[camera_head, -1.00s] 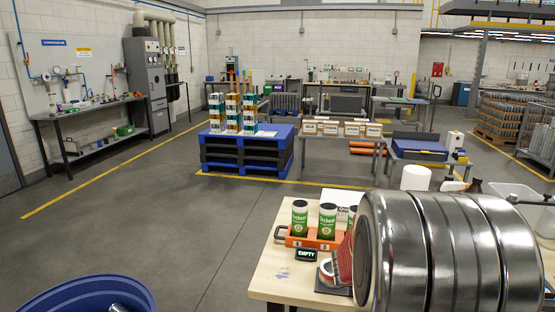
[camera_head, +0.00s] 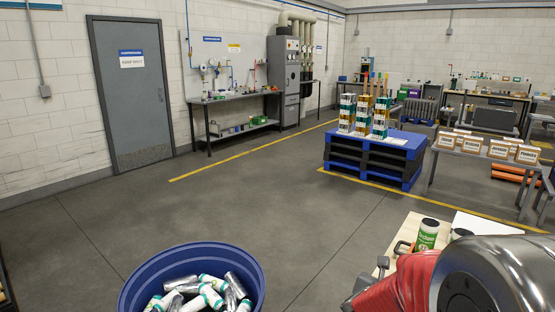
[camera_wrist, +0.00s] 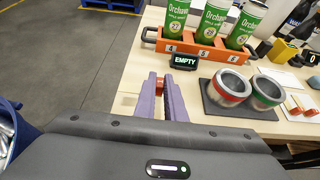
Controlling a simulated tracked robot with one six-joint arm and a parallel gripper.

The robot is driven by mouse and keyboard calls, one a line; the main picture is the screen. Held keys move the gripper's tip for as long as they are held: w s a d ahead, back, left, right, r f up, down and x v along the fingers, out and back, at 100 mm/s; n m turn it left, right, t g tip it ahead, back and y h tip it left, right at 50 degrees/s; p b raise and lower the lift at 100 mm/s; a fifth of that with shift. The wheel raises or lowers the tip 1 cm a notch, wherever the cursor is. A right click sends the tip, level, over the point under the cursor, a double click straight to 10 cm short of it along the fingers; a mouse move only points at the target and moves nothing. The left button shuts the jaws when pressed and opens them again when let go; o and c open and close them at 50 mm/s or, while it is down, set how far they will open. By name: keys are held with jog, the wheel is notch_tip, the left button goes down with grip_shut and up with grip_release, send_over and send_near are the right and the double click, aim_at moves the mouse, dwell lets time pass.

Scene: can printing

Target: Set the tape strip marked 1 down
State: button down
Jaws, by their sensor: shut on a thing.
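My gripper (camera_wrist: 160,80) has two purple fingers, seen from behind in the wrist view, close to the near left part of the wooden table (camera_wrist: 110,82). The fingers are shut on a small reddish-orange piece (camera_wrist: 160,84), taken to be the tape strip. No number can be read on it, and the fingers cover most of it. I cannot tell whether it touches the table. In the head view my red and grey arm covers much of the table (camera_head: 392,236).
An orange rack (camera_wrist: 204,49) holds several green-labelled cans, with an EMPTY sign (camera_wrist: 185,61) in front. Two metal cups stand on a dark mat (camera_wrist: 240,113). Small coloured blocks (camera_wrist: 293,104) lie at right.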

jog(key=w+a+f+n+t+y, duration=0.1)
jog(key=a+n+y, duration=0.1)
jog(key=a, duration=0.7)
jog(key=w+a+f+n+t+y, duration=0.1)
jog(key=a+n+y, duration=0.1)
jog(key=a, duration=0.7)
jog(key=shift+a+f+n+t+y, duration=0.2)
jog(key=shift+a+n+t+y, duration=0.1)
jog(key=shift+a+n+y, duration=0.15)
jog(key=shift+d, duration=0.2)
notch_tip(320, 180, down, 7)
jog(key=s, duration=0.1)
jog(key=shift+s+r, duration=0.2)
jog(key=shift+s, duration=0.15)
